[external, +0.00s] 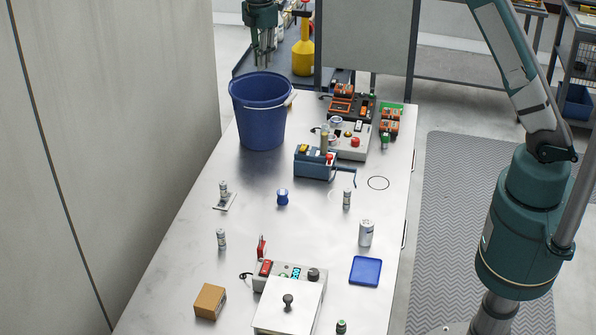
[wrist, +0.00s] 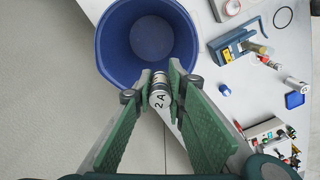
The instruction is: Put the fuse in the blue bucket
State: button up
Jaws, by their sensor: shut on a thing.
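The blue bucket (external: 257,115) stands upright at the far left of the table; the wrist view looks into its open top (wrist: 112,45), and no object shows inside. My gripper (external: 264,62) is above and just behind the bucket in the external view. In the wrist view my gripper (wrist: 160,88) has its green fingers closed around the fuse (wrist: 160,96), a small silver cylinder marked "2 A". The fuse shows at the near rim of the bucket in that view. I cannot make out the held fuse in the external view.
Similar small cylinders (external: 221,238) (external: 347,198) stand on the table, with a larger silver can (external: 366,233). A blue device (external: 316,163) and a grey control box (external: 352,142) are right of the bucket. A blue tray (external: 365,271) lies nearer. The table's left side is mostly clear.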

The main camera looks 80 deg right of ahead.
jog(key=w+d, duration=0.1)
jog(key=d, duration=0.2)
jog(key=shift+w+r, duration=0.35)
jog(key=shift+r, duration=0.05)
jog(key=shift+f, duration=0.2)
jog(key=shift+f+b, duration=1.25)
jog(key=shift+f, duration=4.05)
jog(key=shift+c, duration=0.2)
jog(key=o, duration=1)
jog(key=shift+r, duration=0.1)
jog(key=shift+r+p, duration=0.85)
jog(key=shift+r, duration=2.55)
